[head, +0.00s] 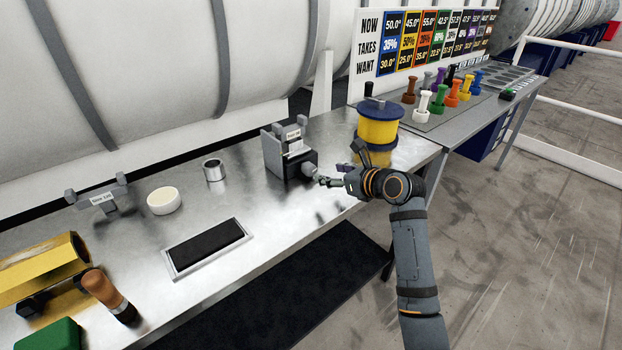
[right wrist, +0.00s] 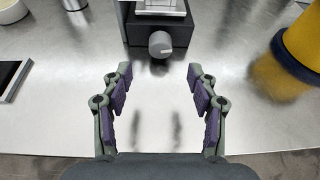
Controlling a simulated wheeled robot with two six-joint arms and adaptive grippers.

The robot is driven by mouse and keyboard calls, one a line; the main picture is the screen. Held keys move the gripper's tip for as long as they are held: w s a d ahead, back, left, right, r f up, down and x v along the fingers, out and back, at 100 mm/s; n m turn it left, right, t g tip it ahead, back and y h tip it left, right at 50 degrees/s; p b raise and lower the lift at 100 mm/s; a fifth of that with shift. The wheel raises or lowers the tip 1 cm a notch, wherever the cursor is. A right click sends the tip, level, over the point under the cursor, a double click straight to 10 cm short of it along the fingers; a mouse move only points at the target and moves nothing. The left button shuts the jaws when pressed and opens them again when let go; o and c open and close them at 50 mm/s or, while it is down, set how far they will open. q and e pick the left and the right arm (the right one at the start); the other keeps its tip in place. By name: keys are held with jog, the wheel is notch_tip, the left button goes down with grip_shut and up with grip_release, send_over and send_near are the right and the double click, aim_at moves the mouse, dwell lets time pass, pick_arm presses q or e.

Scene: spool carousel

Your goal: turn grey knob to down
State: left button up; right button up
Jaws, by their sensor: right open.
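The grey knob (head: 310,169) sits on the front of a black box with a grey top (head: 286,150) on the steel table. In the right wrist view the round grey knob (right wrist: 160,44) is at the top middle, on the black box front (right wrist: 136,28). A pale mark shows on its face, but its exact direction is hard to read. My right gripper (head: 338,168) is open and empty, just in front of the knob. In the right wrist view its fingers (right wrist: 160,88) are spread wide, with the knob beyond the tips, not between them. My left gripper is out of view.
A yellow spool with blue flanges (head: 378,130) stands right of the box, close to my right gripper. The table's front edge is near.

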aim_at(311, 169)
jog(key=x, duration=1)
jog(key=shift+w+b, duration=0.15)
jog(key=shift+b, duration=0.2)
jog(key=c, duration=1.2)
jog(key=n+p, duration=0.1)
jog(key=p, duration=0.2)
jog(key=n+t+h+p, duration=0.1)
jog(key=p, duration=0.1)
jog(key=shift+a+r+p, duration=0.2)
jog(key=shift+r+p, duration=0.05)
jog(key=shift+p, duration=0.15)
jog(key=shift+f, duration=0.15)
jog(key=shift+f+n+h, duration=0.15)
jog(key=shift+n+h, duration=0.15)
jog(key=shift+n, duration=0.1)
